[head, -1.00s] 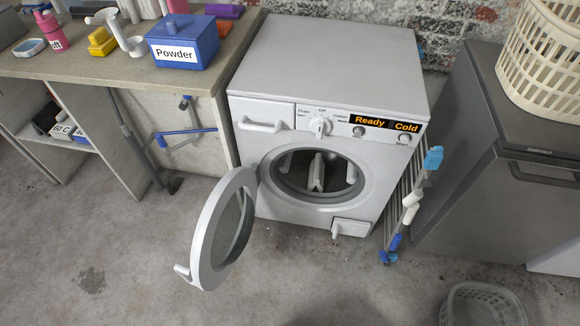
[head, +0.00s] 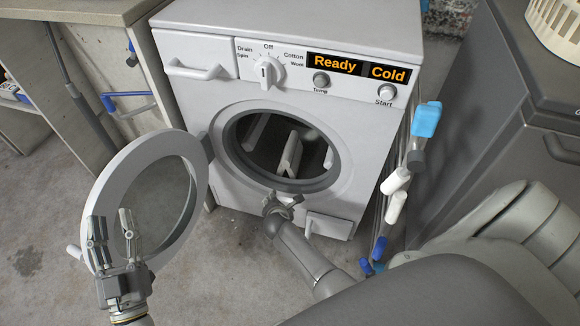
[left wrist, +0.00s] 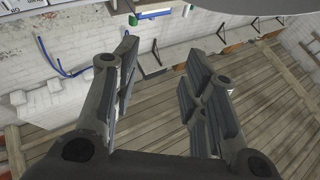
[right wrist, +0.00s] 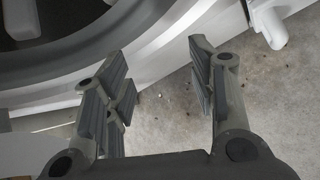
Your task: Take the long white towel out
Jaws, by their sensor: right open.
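The washing machine (head: 225,88) stands ahead with its round door (head: 112,165) swung open to the left. Its drum (head: 262,150) shows pale paddles inside; I cannot make out a towel, and part of the drum is dark or hidden. My right gripper (head: 282,203) is open and empty at the lower rim of the drum opening. In the right wrist view, this gripper (right wrist: 155,72) has its fingers apart over the floor, with the dark door rim at upper left. My left gripper (head: 112,218) is open and empty in front of the door glass; its fingers (left wrist: 160,62) are apart.
A folded drying rack (head: 398,180) stands right of the machine, beside a grey cabinet (head: 480,120). A cream basket (head: 555,28) sits on the cabinet. A worktable (head: 60,12) is at left. A filter flap handle (head: 308,228) juts out low on the machine.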

